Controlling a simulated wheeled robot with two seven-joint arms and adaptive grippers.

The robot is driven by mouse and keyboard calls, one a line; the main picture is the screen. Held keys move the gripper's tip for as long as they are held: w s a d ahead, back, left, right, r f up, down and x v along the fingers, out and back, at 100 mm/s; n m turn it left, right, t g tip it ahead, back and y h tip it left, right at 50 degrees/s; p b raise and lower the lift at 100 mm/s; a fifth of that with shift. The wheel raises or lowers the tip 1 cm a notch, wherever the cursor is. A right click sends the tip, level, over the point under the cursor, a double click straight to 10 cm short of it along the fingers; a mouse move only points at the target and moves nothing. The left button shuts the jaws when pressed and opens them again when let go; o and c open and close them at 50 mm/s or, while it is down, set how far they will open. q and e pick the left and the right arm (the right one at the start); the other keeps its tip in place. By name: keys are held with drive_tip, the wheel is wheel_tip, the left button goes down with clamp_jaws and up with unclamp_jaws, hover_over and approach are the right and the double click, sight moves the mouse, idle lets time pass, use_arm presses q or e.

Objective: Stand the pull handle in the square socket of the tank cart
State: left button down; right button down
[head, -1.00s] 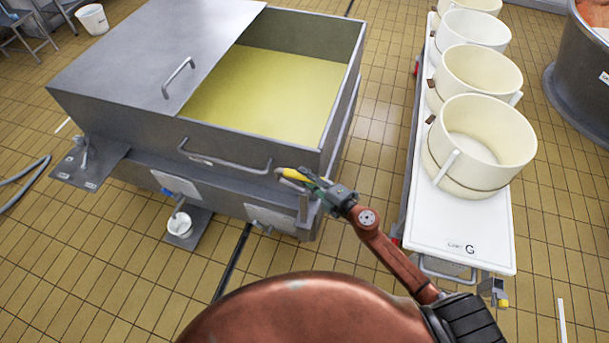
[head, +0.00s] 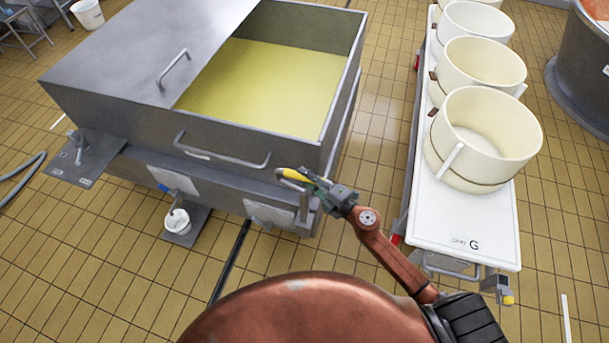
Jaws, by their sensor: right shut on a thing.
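The tank cart (head: 330,160) is a grey rectangular metal tank holding yellow liquid, partly covered by a sloping lid. It stands ahead and to the left. My right gripper (head: 318,185) is shut on a small piece with a yellow part and a grey tip, which I take to be the pull handle (head: 291,174). The piece points left, in front of the tank's near right corner; I cannot tell whether it touches the tank. The gripper hides part of it. I cannot make out the square socket. My left gripper is out of view.
A white-topped cart (head: 455,222) with several cream tubs (head: 487,140) stands on the right. Tiled floor lies clear between tank and cart.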

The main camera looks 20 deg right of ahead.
idle(0.4)
drive_tip(key=c, duration=1.7)
unclamp_jaws()
drive_tip(key=shift+f, duration=0.1)
drive_tip(key=shift+s+f, duration=0.1)
drive_tip(key=shift+f, duration=0.1)
drive_tip(key=v, duration=1.2)
drive_tip(key=shift+r, duration=0.2)
drive_tip(key=shift+a, duration=0.1)
